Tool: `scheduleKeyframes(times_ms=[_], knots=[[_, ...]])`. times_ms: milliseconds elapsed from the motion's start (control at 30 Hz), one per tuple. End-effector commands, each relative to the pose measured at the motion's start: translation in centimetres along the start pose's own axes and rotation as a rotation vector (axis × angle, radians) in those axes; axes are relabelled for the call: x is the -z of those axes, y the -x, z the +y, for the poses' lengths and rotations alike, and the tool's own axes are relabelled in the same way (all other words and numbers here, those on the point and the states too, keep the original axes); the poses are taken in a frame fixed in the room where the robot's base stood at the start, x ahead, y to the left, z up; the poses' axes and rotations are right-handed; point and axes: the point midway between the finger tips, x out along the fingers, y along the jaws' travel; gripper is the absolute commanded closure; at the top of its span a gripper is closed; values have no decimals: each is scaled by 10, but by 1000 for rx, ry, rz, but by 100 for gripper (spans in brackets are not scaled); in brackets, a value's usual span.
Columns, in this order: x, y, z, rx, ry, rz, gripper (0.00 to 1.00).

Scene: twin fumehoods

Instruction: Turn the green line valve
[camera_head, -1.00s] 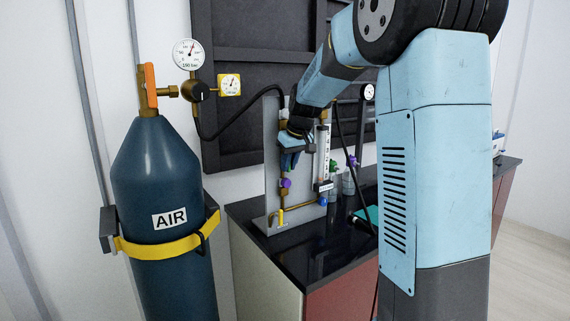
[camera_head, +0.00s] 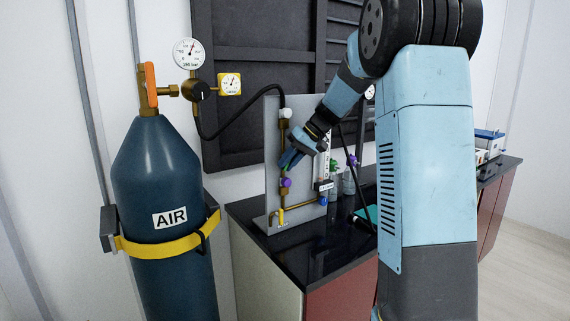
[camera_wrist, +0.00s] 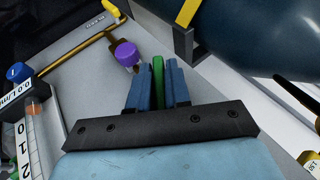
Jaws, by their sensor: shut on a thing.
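The green valve handle (camera_wrist: 157,72) shows in the wrist view as a narrow green bar between my blue fingers. My gripper (camera_wrist: 158,64) is shut on it, one finger on each side. In the head view my gripper (camera_head: 287,161) is at the left part of the upright grey panel (camera_head: 272,125), at the brass line, slanting down to the left. My fingers mostly hide the green handle there. A purple knob (camera_head: 286,182) sits just below my fingertips on the same line. It also shows just beyond the fingertips in the wrist view (camera_wrist: 126,53).
A dark blue AIR cylinder (camera_head: 160,180) stands at the left, with a yellow strap (camera_head: 160,248). A black hose (camera_head: 232,124) runs from its regulator to the panel. A yellow valve handle (camera_head: 279,217) and a blue knob (camera_head: 323,201) are low on the panel. The black bench (camera_head: 290,250) is clear in front.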

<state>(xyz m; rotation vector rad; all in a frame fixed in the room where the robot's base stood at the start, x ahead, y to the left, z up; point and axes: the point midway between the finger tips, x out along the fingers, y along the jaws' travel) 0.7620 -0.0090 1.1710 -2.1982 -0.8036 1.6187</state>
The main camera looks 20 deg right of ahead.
Motion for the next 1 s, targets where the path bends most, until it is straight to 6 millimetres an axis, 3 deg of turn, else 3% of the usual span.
scheduleKeyframes(times_ms=[1000], knots=[[-1, 0, -1, 818, -345, -4, 100]])
